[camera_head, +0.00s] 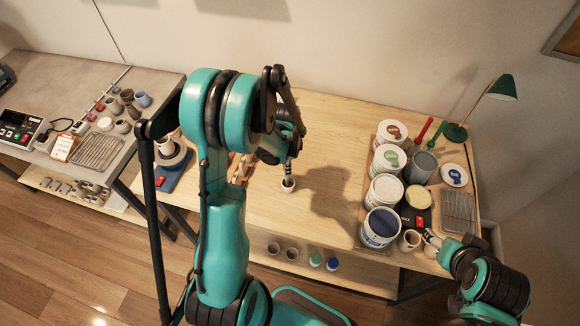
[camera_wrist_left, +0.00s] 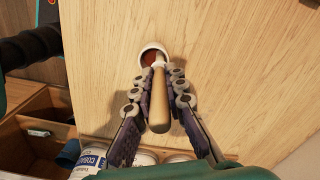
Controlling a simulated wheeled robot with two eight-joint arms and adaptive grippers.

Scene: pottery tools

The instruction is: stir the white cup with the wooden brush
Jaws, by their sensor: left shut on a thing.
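The small white cup (camera_head: 288,187) stands on the light wooden table, with reddish-brown contents; it also shows at the top of the left wrist view (camera_wrist_left: 150,46). My left gripper (camera_head: 291,160) is above the cup, pointing down, and is shut on the wooden brush (camera_wrist_left: 158,105). In the left wrist view the brush handle lies between the fingers (camera_wrist_left: 158,84) and its far end reaches into the cup opening. The brush tip is hidden inside. My right gripper (camera_head: 432,239) is at the table's front right, close to a small beige cup (camera_head: 410,241); its finger opening is unclear.
Large paint tubs (camera_head: 383,226) stand in a group on the right, near a green lamp (camera_head: 500,88) and a wire rack (camera_head: 459,212). A grey side table (camera_head: 60,80) with pots is at the left. Table around the white cup is clear.

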